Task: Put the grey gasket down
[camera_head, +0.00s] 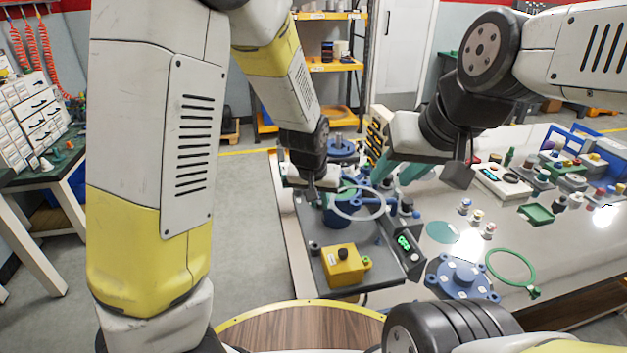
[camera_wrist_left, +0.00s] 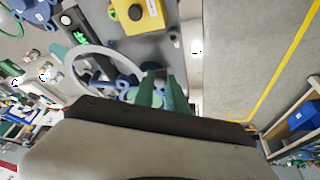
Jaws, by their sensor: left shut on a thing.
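The grey gasket (camera_head: 381,207) is a pale, thin ring above the dark grey test station (camera_head: 377,267), over blue parts. My left gripper (camera_head: 333,190) is shut on the gasket's left edge. In the left wrist view the gasket (camera_wrist_left: 70,63) extends leftward from the green left fingers (camera_wrist_left: 163,92); blue parts show through and behind it. Whether it touches anything below is unclear. My right gripper (camera_head: 396,172) is just beyond the gasket's right side. Its teal fingers look spread apart and empty, with their tips partly hidden.
A yellow button box (camera_head: 343,266) and a green-lit display (camera_head: 405,244) are on the station. A blue flange (camera_head: 464,276) and green ring (camera_head: 511,282) lie at the right. Several small fittings stand farther back. Bare table shows between these groups.

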